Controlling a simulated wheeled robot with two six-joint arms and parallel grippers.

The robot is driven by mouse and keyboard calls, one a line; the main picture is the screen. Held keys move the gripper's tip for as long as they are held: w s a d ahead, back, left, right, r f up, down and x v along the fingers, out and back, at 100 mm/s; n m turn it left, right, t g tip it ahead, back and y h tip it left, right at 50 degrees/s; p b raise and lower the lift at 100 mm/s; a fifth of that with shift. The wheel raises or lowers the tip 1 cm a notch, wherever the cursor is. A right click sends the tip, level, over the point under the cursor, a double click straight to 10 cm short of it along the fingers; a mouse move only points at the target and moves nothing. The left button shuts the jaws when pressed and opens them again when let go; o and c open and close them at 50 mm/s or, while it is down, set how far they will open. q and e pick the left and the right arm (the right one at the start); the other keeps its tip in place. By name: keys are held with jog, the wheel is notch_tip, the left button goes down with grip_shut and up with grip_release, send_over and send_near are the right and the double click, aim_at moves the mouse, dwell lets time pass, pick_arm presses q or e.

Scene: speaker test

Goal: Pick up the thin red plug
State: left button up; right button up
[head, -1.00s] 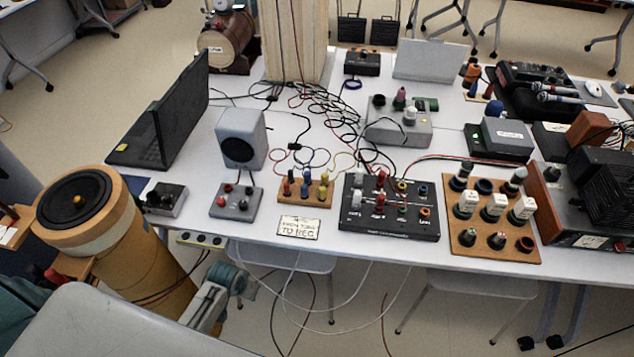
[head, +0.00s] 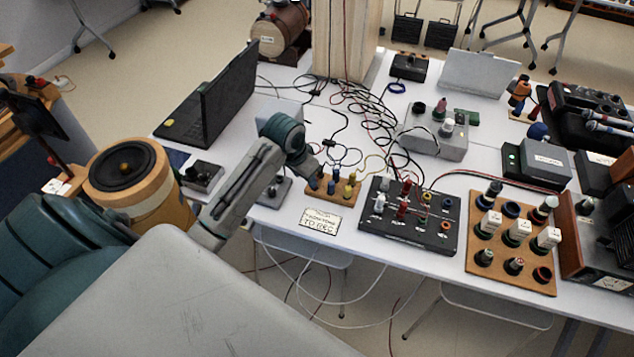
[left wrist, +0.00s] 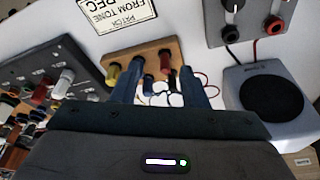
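A wooden block (head: 345,197) on the white table carries upright blue and yellow plugs. In the left wrist view, the block (left wrist: 143,50) also carries a red plug (left wrist: 165,62). My left gripper (head: 312,172) is over the block's left end and hides the red plug in the head view. In the left wrist view, my left gripper (left wrist: 160,72) has its two fingers apart, with the red plug showing between them, not clasped. Other red plugs (head: 402,210) stand on the black box (head: 375,230) to the right. My right gripper is not in view.
A white label (head: 321,221) lies in front of the block. Tangled cables (head: 345,105) lie behind it. A laptop (head: 215,100) stands at the left.

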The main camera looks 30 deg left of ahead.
pick_arm(q)
jog(key=w+f, duration=0.1)
jog(key=w, duration=0.1)
jog(key=w+f+p, duration=0.1)
jog(key=w, duration=0.1)
jog(key=shift+w+a+f, duration=0.1)
jog(key=shift+a+f, duration=0.2)
jog(key=shift+a, duration=0.1)
jog(key=shift+w+d+f, duration=0.1)
jog(key=shift+w+f, duration=0.05)
jog(key=shift+f, duration=0.2)
jog(key=p+x, duration=0.1)
jog(key=x, duration=0.2)
jog(key=shift+d+f+p, duration=0.15)
jog(key=shift+f+p, duration=0.1)
jog(key=shift+p, duration=0.1)
jog(key=shift+w+f, duration=0.2)
jog(key=shift+f, duration=0.25)
grip_shut()
